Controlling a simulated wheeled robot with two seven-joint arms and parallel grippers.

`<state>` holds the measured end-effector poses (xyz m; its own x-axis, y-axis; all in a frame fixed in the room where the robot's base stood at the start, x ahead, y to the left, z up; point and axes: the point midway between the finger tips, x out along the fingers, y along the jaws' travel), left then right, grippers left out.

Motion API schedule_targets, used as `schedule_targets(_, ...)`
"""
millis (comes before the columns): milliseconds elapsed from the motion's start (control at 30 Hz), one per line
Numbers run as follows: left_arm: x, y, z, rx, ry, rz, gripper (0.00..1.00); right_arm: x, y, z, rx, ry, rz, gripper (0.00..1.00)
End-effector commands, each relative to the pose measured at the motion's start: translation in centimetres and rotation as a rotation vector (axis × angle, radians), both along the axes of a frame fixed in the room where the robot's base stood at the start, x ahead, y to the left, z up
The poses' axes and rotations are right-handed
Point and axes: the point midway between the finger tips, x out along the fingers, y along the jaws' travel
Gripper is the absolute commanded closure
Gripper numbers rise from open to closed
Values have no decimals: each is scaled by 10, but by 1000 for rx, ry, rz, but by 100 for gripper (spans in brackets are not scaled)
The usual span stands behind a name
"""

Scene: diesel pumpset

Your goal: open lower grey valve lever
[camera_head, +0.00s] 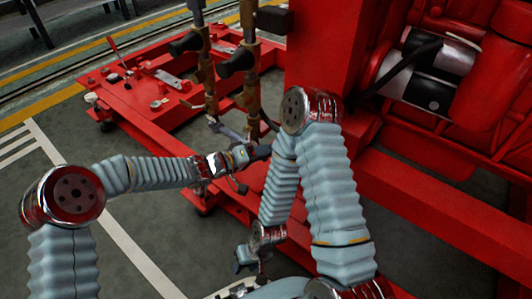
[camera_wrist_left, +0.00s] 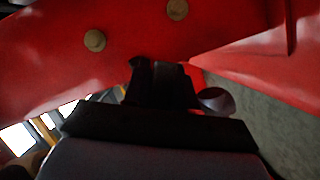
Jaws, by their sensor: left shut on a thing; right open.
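My left gripper (camera_head: 262,152) reaches in from the left to the foot of the brass-fitted pipes. In the left wrist view its dark fingers (camera_wrist_left: 160,84) are shut on the lower grey valve lever, whose rounded grey end (camera_wrist_left: 216,101) shows to the right of them. The gripped part is hidden between the fingers. In the head view a grey lever-like piece (camera_head: 228,130) shows just above this gripper; I cannot tell whether it is the same lever. My right gripper (camera_head: 243,259) is low in the middle, open and apart from the valves.
Two upright pipes carry black parts (camera_head: 236,62) above my left gripper. A red base frame (camera_head: 150,105) with loose tools spreads to the left. The red pumpset (camera_head: 325,50) stands close on the right. Grey floor (camera_head: 120,190) is free at left.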

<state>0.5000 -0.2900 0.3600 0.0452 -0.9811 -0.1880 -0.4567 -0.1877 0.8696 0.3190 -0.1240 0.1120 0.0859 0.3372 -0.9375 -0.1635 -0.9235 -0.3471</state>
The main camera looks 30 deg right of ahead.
Motion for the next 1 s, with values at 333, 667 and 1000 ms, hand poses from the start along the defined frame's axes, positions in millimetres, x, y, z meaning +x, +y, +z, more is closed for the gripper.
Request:
schedule_targets(333, 5, 3, -8, 40, -90, 2, 100, 0, 0, 0, 0, 0, 0, 57)
schedule_targets(667, 5, 3, -8, 43, -95, 2, 100, 0, 0, 0, 0, 0, 0, 57)
schedule_targets(1000, 5, 2, -8, 42, -95, 1, 53, 0, 0, 0, 0, 0, 0, 57)
